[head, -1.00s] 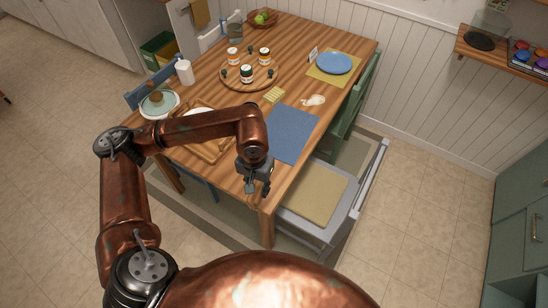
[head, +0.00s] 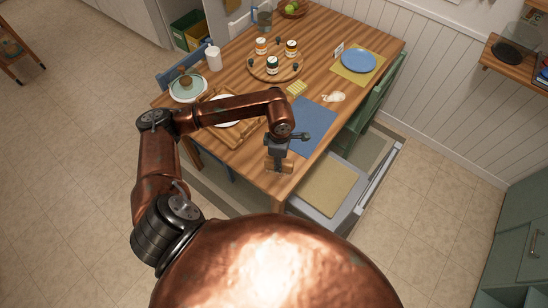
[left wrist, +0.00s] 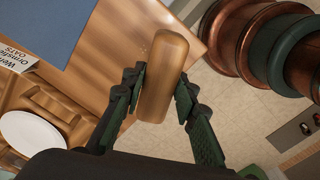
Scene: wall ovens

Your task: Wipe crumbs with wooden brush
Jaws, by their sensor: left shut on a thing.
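My left gripper (head: 279,163) is over the near corner of the wooden table (head: 212,167). In the left wrist view its two fingers (left wrist: 157,95) are closed on the sides of a smooth brown wooden brush (left wrist: 164,66). The brush's bristles are not visible, and I cannot tell whether it touches the tabletop. Tiny pale specks, possibly crumbs (left wrist: 145,50), show on the wood beside the brush, too small to be sure. My right gripper is in neither view.
A blue placemat (head: 310,122) lies just beyond the gripper. A wooden tray with a white plate (left wrist: 32,134) is to its left. A grey chair (head: 335,200) is at the right edge.

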